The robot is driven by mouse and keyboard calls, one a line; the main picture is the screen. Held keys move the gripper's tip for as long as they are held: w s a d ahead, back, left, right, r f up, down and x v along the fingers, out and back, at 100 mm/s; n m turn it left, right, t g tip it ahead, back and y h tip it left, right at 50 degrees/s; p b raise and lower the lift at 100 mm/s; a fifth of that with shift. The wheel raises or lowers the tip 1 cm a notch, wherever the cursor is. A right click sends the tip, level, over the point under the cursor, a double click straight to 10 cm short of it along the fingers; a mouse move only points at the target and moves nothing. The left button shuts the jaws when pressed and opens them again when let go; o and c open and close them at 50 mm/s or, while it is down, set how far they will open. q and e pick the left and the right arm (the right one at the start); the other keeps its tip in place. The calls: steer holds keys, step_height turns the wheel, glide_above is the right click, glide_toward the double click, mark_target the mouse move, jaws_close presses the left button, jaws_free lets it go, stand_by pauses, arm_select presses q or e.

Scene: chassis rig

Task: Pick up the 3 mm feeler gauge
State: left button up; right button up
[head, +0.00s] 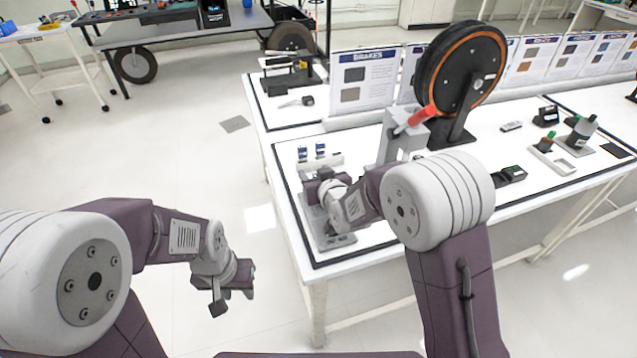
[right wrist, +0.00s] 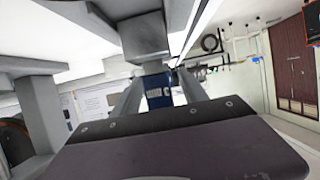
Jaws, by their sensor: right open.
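Two small blue-labelled pieces, the left one (head: 302,153) and the right one (head: 320,150), stand upright at a pale holder (head: 333,160) on the table; they look like feeler gauges. Their labels are too small to read, so I cannot tell which is 3 mm. My right gripper (head: 321,180) is just in front of the holder, its fingertips hard to make out in the head view. In the right wrist view its fingers (right wrist: 158,90) are apart, with a blue piece (right wrist: 157,84) with white print showing between them, not gripped. My left gripper (head: 233,299) hangs empty and open over the floor.
A grey fixture (head: 398,140) with a red-handled part (head: 422,115) and a large black-and-orange wheel (head: 461,72) stand right of the right gripper. A grey plate (head: 335,240) lies near the table's front edge. A BRAKES board (head: 365,80) stands behind.

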steer(key=shift+s+r, duration=0.1)
steer(key=shift+c, duration=0.9)
jaws_close()
step_height(320, 180, up, 10)
steer(key=p, duration=0.3)
